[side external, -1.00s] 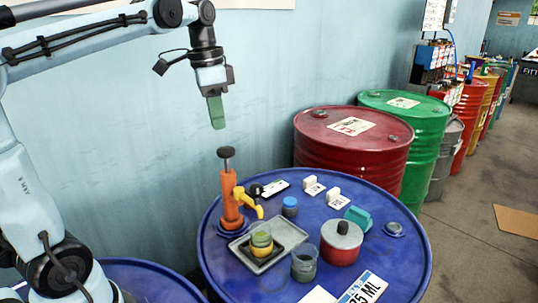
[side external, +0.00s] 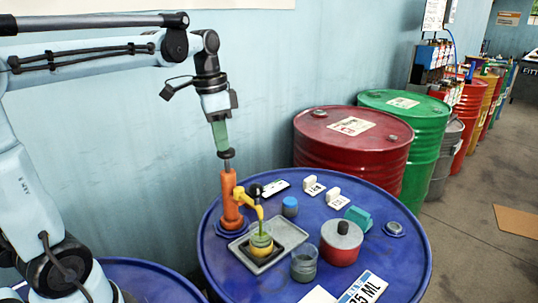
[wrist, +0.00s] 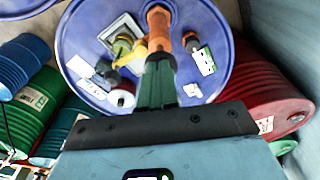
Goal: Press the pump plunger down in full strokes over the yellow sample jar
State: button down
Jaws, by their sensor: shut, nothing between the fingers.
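The orange pump (side external: 230,200) stands upright on the blue drum top, with its dark plunger knob (side external: 227,154) on top. My gripper (side external: 222,146) is shut and empty, its green fingertips touching the knob from above. In the wrist view the fingers (wrist: 157,85) cover most of the plunger. The yellow spout (side external: 246,198) points over the yellow sample jar (side external: 261,243), which stands in a grey tray (side external: 243,252). A thin greenish stream runs from the spout into the jar. The jar holds greenish liquid; its exact level is hard to tell.
A clear grey jar (side external: 304,264), a red pot with a grey lid (side external: 341,241), a blue-capped jar (side external: 290,206) and a teal block (side external: 358,217) share the blue drum top (side external: 408,270). White tags stand behind. A red drum (side external: 352,160) stands beyond.

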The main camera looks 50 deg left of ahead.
notch_tip(320, 180, down, 3)
jog(key=shift+r, duration=0.1)
jog(key=s, duration=0.1)
jog(key=s+a+r, duration=0.1)
jog(key=shift+s+a+r, duration=0.1)
jog(key=shift+s, duration=0.3)
notch_tip(320, 180, up, 12)
jog(key=s, duration=0.1)
jog(key=shift+a, duration=0.25)
dwell(0.5)
dwell(1.2)
jog(key=s+d+f+n+t, duration=0.1)
jog(key=d+f+n+t, duration=0.1)
jog(key=d+f, duration=0.3)
jog(key=s+d+f+n+t, duration=0.1)
jog(key=d+f+t, duration=0.3)
jog(key=f, duration=1)
jog(key=shift+d+n, duration=0.8)
jog(key=shift+d, duration=0.45)
